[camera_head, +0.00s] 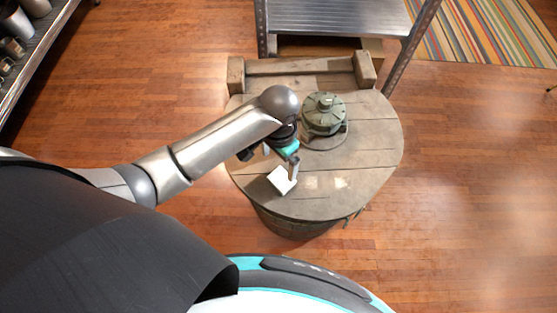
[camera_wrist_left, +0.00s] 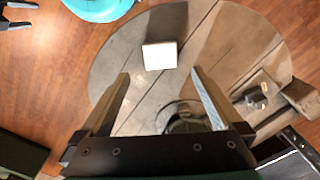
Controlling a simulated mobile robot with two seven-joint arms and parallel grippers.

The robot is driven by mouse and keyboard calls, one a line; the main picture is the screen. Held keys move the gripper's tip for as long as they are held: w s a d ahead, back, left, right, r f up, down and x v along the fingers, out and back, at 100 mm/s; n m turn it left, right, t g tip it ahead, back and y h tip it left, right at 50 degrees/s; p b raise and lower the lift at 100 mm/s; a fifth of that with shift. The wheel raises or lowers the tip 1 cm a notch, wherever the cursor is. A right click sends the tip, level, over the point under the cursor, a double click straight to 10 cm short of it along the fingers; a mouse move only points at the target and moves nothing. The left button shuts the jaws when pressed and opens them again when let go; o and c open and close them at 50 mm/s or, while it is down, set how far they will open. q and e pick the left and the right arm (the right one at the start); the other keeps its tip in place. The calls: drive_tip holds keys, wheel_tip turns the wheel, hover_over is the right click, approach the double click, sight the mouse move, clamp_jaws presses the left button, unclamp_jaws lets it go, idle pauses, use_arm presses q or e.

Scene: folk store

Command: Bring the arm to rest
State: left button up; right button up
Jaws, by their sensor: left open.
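My left arm reaches in from the left over a round wooden barrel table. My left gripper (camera_head: 291,162) points down over the table near a small white box (camera_head: 282,180). In the left wrist view its two fingers (camera_wrist_left: 160,78) are spread wide with nothing between them. The white box (camera_wrist_left: 160,55) sits on the tabletop past the fingertips, apart from them. Two spread grey prongs at the upper left of the wrist view look like my right gripper (camera_wrist_left: 18,15); it holds nothing visible.
The barrel table (camera_head: 345,190) carries a grey-green round metal device (camera_head: 323,115) and a wooden beam frame (camera_head: 300,67) at its back. A metal shelf (camera_head: 335,18) stands behind it. Another shelf with metal pots (camera_head: 15,45) is at the far left. Floor right of the table is clear.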

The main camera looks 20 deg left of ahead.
idle(0.4)
use_arm(q)
drive_tip(key=s+d+r+t+h, duration=0.1)
drive_tip(key=s+d+r+h, duration=0.1)
drive_tip(key=s, duration=0.3)
drive_tip(key=s+a+r+n+t+y, duration=0.2)
drive_tip(key=s+a+r+n+t, duration=0.15)
drive_tip(key=s+a+r, duration=0.35)
wheel_tip(320, 180, down, 25)
drive_tip(key=s+g+b, duration=0.1)
drive_tip(key=g+b, duration=0.1)
drive_tip(key=b, duration=0.1)
drive_tip(key=s+a+f+g+b, duration=0.1)
drive_tip(key=s+a+f+b, duration=0.1)
drive_tip(key=s+f, duration=1.4)
drive_tip(key=shift+a+f+b, duration=0.35)
drive_tip(key=shift+a+f, duration=0.45)
drive_tip(key=shift+f, duration=0.15)
drive_tip(key=shift+s+g, duration=0.1)
drive_tip(key=shift+g, duration=0.15)
